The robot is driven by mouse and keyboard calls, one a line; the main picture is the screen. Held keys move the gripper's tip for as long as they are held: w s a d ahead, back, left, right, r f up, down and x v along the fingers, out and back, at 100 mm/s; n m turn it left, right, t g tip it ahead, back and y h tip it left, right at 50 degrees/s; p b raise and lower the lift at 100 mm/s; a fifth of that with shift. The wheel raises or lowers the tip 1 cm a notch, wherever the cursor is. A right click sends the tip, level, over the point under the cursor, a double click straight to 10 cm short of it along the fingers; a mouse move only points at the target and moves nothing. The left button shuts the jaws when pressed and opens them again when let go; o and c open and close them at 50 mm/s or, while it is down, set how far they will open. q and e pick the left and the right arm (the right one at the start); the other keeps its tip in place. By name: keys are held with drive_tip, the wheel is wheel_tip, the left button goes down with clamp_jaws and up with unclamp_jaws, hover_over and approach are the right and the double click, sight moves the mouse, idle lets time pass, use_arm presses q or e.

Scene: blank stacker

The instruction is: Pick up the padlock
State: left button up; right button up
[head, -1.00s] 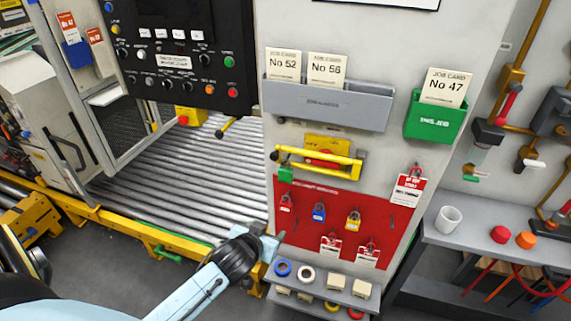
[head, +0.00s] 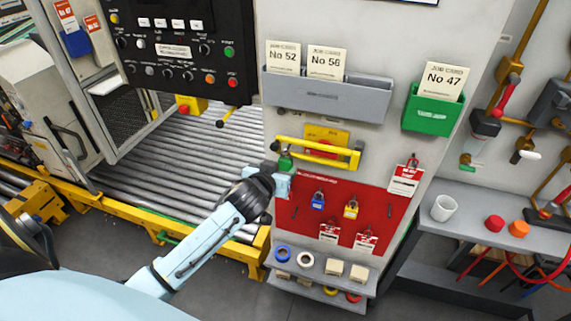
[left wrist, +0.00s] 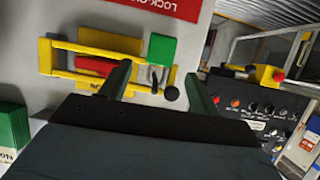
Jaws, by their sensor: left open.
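A green padlock (head: 285,163) hangs at the left end of a yellow bar latch (head: 318,152) on the grey cabinet. In the left wrist view the green padlock (left wrist: 162,49) is a block just beyond the fingertips, with a dark bent piece below it. My left gripper (head: 284,178) is open, just below the green padlock in the head view. A blue padlock (head: 318,201) and a yellow padlock (head: 351,208) hang on the red board (head: 376,196). The gripper covers the board's upper left corner. My right gripper is out of view.
Grey card holders (head: 330,101) and a green holder (head: 432,114) are above. A small shelf with tape rolls (head: 283,253) juts out below the board. The roller conveyor (head: 170,160) is left; a bench with a white cup (head: 445,208) is right.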

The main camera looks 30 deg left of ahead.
sight(284, 162)
use_arm(q)
drive_tip(key=shift+x, duration=2.5)
drive_tip(key=shift+r, duration=0.1)
drive_tip(key=shift+c, duration=0.4)
drive_tip(key=c, duration=1)
drive_tip(key=shift+r, duration=0.15)
drive_tip(key=shift+c, duration=0.2)
drive_tip(key=shift+r, duration=0.25)
drive_tip(key=s+d+b, duration=0.1)
drive_tip(key=s+d, duration=0.3)
drive_tip(key=s, duration=1.3)
drive_tip(key=shift+s+r, duration=0.25)
drive_tip(key=shift+r, duration=0.15)
